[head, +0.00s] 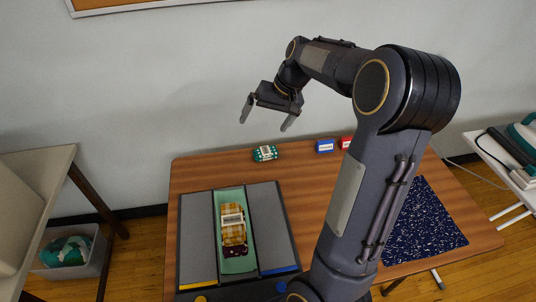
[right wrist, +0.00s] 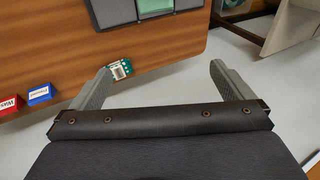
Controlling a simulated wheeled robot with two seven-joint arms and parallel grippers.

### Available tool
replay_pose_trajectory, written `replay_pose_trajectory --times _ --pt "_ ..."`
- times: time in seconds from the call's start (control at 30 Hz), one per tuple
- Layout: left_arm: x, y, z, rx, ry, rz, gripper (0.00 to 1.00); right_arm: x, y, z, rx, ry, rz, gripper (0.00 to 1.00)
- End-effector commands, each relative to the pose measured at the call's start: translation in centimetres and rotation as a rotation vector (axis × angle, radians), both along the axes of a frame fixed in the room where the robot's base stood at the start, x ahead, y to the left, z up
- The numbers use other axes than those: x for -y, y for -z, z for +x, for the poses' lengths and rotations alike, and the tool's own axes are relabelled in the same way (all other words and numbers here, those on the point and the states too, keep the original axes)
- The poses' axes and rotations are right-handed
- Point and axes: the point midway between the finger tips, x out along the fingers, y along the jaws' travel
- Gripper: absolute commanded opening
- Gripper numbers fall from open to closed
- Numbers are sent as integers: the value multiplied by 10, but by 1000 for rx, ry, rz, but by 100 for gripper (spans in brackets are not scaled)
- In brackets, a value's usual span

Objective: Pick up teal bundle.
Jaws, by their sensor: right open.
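The teal bundle (head: 265,153) is a small teal piece with white dots and a pale label, lying near the far edge of the wooden table. In the right wrist view the teal bundle (right wrist: 120,70) shows beyond the tip of the left-hand finger. My right gripper (head: 267,116) is open and empty, raised above the far side of the table, apart from the bundle. Its two spread fingers also frame the right wrist view (right wrist: 162,78). My left gripper is not in view.
A sorting tray (head: 197,235) has a green middle channel holding a yellow plaid bundle (head: 233,222) and a dark one. A blue block (head: 325,146) and a red block (head: 346,142) stand right of the teal bundle. A speckled dark mat (head: 425,225) lies at the right.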

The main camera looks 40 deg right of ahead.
Motion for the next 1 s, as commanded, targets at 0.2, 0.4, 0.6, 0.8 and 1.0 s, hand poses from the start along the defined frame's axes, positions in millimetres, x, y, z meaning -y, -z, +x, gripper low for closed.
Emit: replay_pose_trajectory --times 0.2,0.4,0.6,0.8,1.0 --pt "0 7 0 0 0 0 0 85 92 80 -155 45 -117 100" --pt "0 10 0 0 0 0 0 116 175 125 -259 -20 -230 100" --pt "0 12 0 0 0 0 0 115 225 144 -309 -92 -285 100" --pt "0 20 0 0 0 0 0 113 251 147 -317 -110 -294 100" --pt "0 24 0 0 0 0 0 113 267 145 -318 -110 -293 100"
